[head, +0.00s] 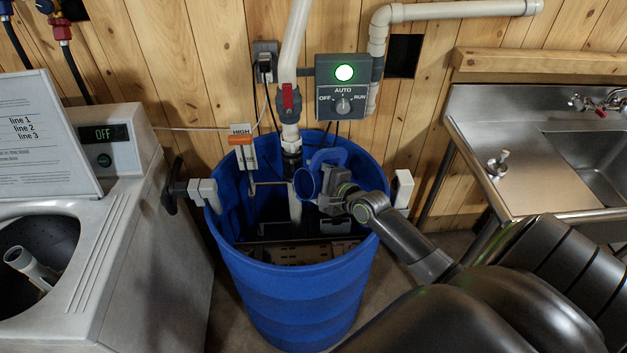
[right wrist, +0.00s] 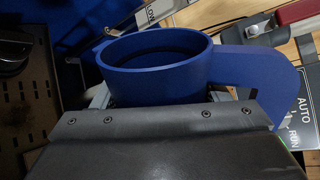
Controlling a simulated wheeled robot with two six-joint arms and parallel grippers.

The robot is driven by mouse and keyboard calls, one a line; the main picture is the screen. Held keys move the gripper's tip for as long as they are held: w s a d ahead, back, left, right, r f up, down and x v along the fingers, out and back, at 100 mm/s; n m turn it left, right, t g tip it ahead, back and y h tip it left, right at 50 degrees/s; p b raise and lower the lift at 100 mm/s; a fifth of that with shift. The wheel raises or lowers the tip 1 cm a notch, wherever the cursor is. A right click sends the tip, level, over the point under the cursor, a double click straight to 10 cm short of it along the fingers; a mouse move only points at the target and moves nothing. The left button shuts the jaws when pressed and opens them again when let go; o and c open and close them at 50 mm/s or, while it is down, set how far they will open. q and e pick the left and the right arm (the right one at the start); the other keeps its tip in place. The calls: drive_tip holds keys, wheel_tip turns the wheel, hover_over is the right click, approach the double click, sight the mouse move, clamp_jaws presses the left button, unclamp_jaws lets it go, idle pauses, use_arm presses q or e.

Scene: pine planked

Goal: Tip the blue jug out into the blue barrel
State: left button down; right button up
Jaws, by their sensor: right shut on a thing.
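The blue barrel (head: 300,290) stands open-topped in the middle of the head view. The blue jug (head: 305,184) is over the barrel's opening, tipped with its mouth facing left and its loop handle upward. My right gripper (head: 338,198) is shut on the jug, inside the line of the barrel's right rim. In the right wrist view the jug (right wrist: 155,80) shows its round rim and a dark inside, with the broad handle to the right. I cannot tell whether anything is in it or flowing out. The gripper hides part of its body. My left gripper is not in view.
A white pipe (head: 293,90) with a red valve handle runs down into the barrel. A control box (head: 343,88) with a lit green lamp is behind it. A white washer-like machine (head: 110,250) stands left, a steel sink (head: 590,155) right. A float-switch bracket (head: 243,150) hangs at the back rim.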

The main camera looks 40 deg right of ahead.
drive_tip(key=m, duration=0.1)
drive_tip(key=m+y+b, duration=0.1)
drive_tip(key=shift+r+m+t+b, duration=0.3)
drive_tip(key=shift+m, duration=0.1)
drive_tip(key=shift+r+m+y+b, duration=0.2)
drive_tip(key=shift+m+y+b, duration=0.6)
drive_tip(key=shift+m, duration=0.4)
drive_tip(key=m+b, duration=0.1)
drive_tip(key=m, duration=0.1)
drive_tip(key=r+m+t+y+b, duration=0.1)
drive_tip(key=b, duration=0.1)
drive_tip(key=shift+m, duration=0.4)
drive_tip(key=shift+r+m+t+b, duration=0.3)
drive_tip(key=shift+r+m+t, duration=0.1)
drive_tip(key=shift+m, duration=0.4)
drive_tip(key=s+a+r+n+g+y+b, duration=0.2)
drive_tip(key=s+a+n+g+y, duration=0.4)
drive_tip(key=s+a+y, duration=0.3)
drive_tip(key=s+a+n, duration=0.1)
drive_tip(key=s+a, duration=0.3)
drive_tip(key=a, duration=0.3)
drive_tip(key=shift+s+r+g+b, duration=0.25)
drive_tip(key=shift+s+g+b, duration=0.05)
drive_tip(key=shift+s+b, duration=0.05)
drive_tip(key=shift+a, duration=0.1)
